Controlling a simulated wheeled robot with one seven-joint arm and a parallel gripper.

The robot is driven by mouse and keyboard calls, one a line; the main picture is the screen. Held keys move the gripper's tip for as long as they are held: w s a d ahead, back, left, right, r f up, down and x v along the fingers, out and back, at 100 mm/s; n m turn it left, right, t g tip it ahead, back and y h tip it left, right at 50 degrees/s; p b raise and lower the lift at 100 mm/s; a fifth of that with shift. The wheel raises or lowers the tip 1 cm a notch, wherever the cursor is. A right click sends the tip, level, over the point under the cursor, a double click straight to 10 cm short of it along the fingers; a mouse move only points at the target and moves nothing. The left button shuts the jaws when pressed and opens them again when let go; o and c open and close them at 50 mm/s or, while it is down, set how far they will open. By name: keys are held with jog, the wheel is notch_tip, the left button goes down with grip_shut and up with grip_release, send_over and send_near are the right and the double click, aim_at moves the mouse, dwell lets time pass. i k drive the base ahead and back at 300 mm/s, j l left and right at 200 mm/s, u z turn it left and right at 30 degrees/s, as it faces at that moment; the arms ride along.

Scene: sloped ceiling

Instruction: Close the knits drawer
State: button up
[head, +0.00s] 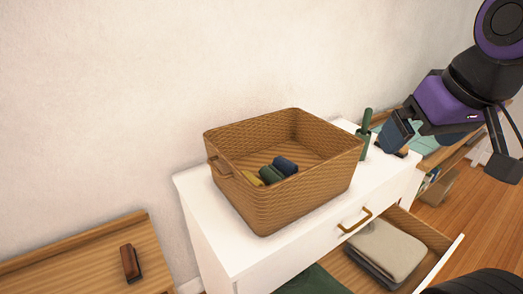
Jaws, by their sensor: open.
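A drawer (440,262) stands pulled out of the white dresser (205,222) at the lower right. It has a white front and wooden inner sides. Folded beige and grey knits (388,248) lie in it. The lower picture edge and a dark shape at the bottom right cut off part of its front. Above it is a shut drawer front with a brass handle (355,220). My gripper (398,138) is open and empty, at the upper right, over the dresser top's right end. It is above and apart from the open drawer.
A wicker basket (240,200) with rolled cloths (279,170) fills much of the dresser top. A green upright object (364,135) stands beside my gripper. Dark green cloth (314,282) shows at the bottom. A wooden surface (75,262) holding a brown brush (130,263) is at left.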

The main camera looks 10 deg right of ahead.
aim_at(338, 263)
jog(key=k+l+z, duration=0.1)
jog(key=l+z, duration=0.15)
jog(key=k+l+z, duration=0.1)
jog(key=l+z, duration=0.4)
jog(key=l, duration=0.15)
jog(key=k+u, duration=0.1)
jog(key=u, duration=0.15)
